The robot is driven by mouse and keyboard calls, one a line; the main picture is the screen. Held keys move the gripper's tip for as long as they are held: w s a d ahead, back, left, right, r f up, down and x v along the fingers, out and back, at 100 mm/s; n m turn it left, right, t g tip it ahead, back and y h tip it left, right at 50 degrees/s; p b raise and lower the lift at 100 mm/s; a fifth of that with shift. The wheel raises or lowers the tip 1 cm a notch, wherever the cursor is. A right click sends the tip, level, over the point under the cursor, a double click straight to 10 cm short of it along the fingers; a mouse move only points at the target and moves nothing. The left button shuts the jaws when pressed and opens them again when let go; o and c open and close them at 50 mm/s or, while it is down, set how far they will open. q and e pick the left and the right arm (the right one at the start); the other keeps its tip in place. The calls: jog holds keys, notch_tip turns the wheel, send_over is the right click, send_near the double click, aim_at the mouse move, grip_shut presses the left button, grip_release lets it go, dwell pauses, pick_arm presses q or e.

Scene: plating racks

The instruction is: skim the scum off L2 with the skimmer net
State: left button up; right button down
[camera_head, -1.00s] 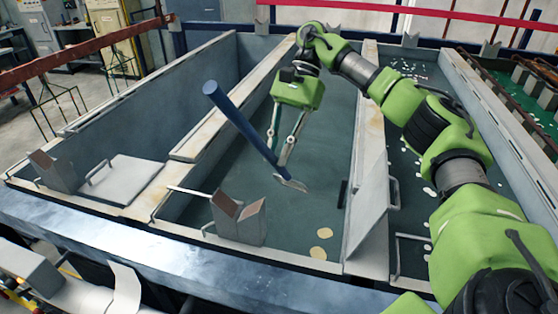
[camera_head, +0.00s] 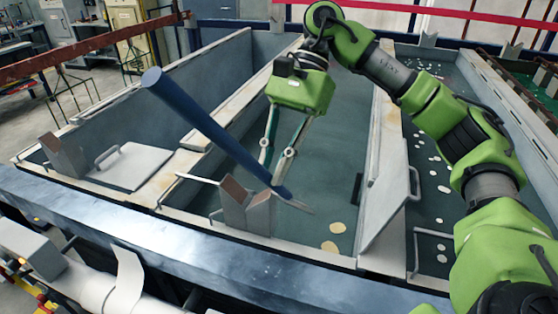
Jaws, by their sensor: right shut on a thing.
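My right gripper (camera_head: 276,178) is shut on the blue handle of the skimmer net (camera_head: 205,127). The handle slants from upper left down to the right. The skimmer's flat grey head (camera_head: 298,206) is at its lower end, over the near part of the middle tank (camera_head: 345,140); I cannot tell whether it touches the liquid. Two pale cream scum patches, one (camera_head: 338,227) and another (camera_head: 330,246), float to the right of and nearer than the head. No label reading L2 is legible. My left gripper is not in view.
A bracket with two angled plates (camera_head: 248,210) stands on the middle tank's near rim, close to the skimmer. A tilted grey panel (camera_head: 388,205) stands along its right wall. The right tank (camera_head: 425,150) holds several white flecks. A lid (camera_head: 130,168) covers part of the left tank.

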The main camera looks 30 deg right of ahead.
jog(key=s+a+b, duration=0.6)
jog(key=s+a, duration=1.1)
jog(key=a, duration=0.3)
jog(key=shift+s+a+b, duration=0.3)
jog(key=shift+s+a, duration=0.05)
jog(key=shift+a, duration=0.05)
dwell(1.1)
